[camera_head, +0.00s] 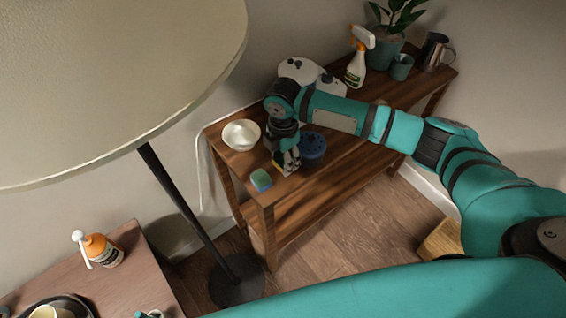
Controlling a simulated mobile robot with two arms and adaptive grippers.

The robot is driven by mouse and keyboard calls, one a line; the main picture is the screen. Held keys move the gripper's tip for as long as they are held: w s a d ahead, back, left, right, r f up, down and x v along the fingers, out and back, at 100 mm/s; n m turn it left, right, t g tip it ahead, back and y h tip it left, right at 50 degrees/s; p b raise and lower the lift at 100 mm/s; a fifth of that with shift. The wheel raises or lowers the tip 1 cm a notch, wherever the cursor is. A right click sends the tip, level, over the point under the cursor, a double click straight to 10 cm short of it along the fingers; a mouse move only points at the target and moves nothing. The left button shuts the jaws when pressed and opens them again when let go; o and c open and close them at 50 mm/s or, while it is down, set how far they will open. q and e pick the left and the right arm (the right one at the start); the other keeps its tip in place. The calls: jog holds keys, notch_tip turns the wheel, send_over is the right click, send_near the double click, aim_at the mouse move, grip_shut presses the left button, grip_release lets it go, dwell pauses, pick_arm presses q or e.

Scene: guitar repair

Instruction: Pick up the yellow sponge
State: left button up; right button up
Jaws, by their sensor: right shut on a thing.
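My right gripper (286,164) points down at the front left of the wooden shelf table's top (336,157). It is shut on the yellow sponge (279,162), of which only a small yellow part shows by the fingers. I cannot tell whether the sponge still touches the tabletop. A green and blue sponge (261,180) lies just left of the gripper, near the table's front edge.
A white bowl (241,135) stands left of the gripper, and a blue pot (312,146) stands close on its right. Behind are a spray bottle (357,65), a plant pot (383,52), a teal cup (401,67) and a metal pitcher (434,52). A large lamp shade (110,75) fills the upper left.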

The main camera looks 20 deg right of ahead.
jog(key=shift+r, duration=0.7)
jog(key=s+d, duration=0.2)
jog(key=s, duration=0.5)
jog(key=s+d+r+b, duration=0.1)
jog(key=s+d, duration=0.2)
jog(key=s, duration=0.5)
jog(key=shift+s+r, duration=0.15)
jog(key=shift+r, duration=0.05)
